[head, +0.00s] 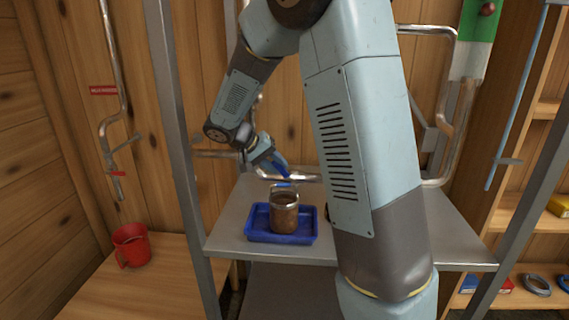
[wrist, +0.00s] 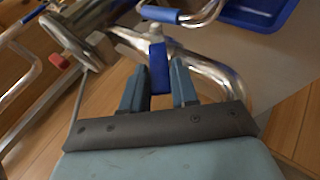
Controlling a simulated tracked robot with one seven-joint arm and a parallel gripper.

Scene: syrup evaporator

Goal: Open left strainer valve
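A blue valve handle (wrist: 158,68) stands on a shiny metal pipe (wrist: 215,75) in the wrist view. My gripper (wrist: 160,75) has one finger on each side of this handle, with narrow gaps showing, so it looks open around it. In the head view my gripper (head: 272,158) is at the pipe above the steel shelf, and blue shows at its tips. A second blue grip (wrist: 160,13) on a bent pipe lies farther off in the wrist view. Whether the fingers touch the handle is hard to see.
A glass jar of brown syrup (head: 284,212) stands in a blue tray (head: 282,238) on the steel shelf (head: 232,217), just below the pipe. A red mug (head: 131,245) is on the wooden bench to the left.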

